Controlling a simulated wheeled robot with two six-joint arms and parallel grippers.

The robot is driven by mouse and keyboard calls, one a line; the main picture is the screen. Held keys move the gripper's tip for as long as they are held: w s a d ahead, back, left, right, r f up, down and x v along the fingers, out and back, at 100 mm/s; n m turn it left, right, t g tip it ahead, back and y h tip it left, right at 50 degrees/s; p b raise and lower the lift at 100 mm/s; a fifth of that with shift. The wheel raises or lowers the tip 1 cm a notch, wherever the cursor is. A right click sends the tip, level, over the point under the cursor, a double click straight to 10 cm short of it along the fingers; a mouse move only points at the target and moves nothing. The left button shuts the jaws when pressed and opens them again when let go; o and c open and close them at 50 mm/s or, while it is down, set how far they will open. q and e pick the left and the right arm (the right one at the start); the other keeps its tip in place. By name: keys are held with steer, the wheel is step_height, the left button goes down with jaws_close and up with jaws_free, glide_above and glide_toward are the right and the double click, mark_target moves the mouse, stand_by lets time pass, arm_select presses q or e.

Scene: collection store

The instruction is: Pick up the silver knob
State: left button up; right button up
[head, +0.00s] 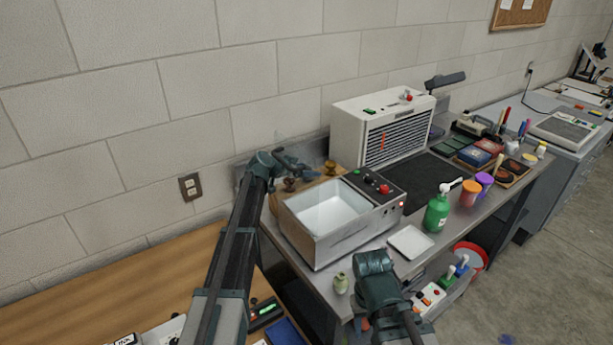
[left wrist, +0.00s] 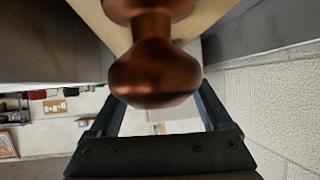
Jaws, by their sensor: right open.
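A wooden board (head: 277,205) stands behind the steel bath and carries small knobs. My left gripper (head: 308,173) is over the board, between these knobs. In the left wrist view a copper-brown knob (left wrist: 153,75) is close in front of the open left jaws (left wrist: 160,112), not gripped. My right gripper (head: 364,322) is low at the bench's front, partly hidden by its own arm, and empty as far as I see.
The steel bath (head: 300,236) with its control panel stands just in front of the board. A white vented unit (head: 350,122) is behind it at right.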

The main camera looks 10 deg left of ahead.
arm_select(q)
jaws_close()
steer(key=shift+r, duration=0.2)
stand_by(0.4)
step_height(320, 180, up, 18)
steer(key=p, duration=1.8)
steer(key=shift+f, duration=0.2)
